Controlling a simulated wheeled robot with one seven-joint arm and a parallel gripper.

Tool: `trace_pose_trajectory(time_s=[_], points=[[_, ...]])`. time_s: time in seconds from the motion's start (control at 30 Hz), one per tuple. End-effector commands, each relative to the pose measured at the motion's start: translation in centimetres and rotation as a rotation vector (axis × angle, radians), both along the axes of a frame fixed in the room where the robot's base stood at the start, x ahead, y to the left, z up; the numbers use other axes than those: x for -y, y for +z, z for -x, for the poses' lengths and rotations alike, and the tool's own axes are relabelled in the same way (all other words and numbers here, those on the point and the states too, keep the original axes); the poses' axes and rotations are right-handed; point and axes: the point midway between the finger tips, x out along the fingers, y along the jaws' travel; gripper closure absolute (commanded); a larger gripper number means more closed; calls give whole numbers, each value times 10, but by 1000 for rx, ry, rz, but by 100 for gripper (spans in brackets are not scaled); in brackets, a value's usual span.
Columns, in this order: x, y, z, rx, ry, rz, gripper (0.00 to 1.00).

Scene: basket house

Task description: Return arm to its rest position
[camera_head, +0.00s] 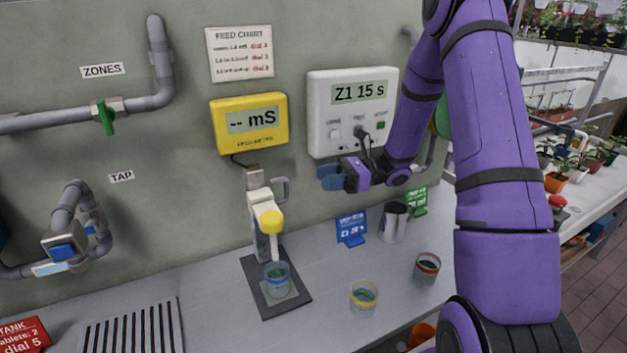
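My purple arm reaches in from the right and bends toward the wall. My gripper (333,177) is in front of the lower part of the white control box (347,112), which reads "Z1 15 s". Its blue fingertips point left, above the bench and apart from the things standing there. I see nothing clearly between the fingers, and they are too small and side-on to tell whether they are open or shut.
The bench (330,270) holds a probe stand with a cup (277,280), a yellow-rimmed cup (363,298), a red-rimmed cup (427,267) and a metal jug (394,223). A yellow meter (250,122), pipes and a tap (66,247) are on the wall. Potted plants stand at right.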

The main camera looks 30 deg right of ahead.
Motion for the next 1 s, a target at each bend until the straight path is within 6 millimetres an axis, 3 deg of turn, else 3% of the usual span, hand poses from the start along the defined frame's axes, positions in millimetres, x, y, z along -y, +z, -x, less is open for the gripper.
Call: trace_pose_trajectory(time_s=[0.67, 0.87, 1.0], points=[[1, 3, 3, 8, 13, 13, 61], [-20, 32, 24, 88, 126, 145, 61], [-39, 57, 51, 183, 244, 292, 61]])
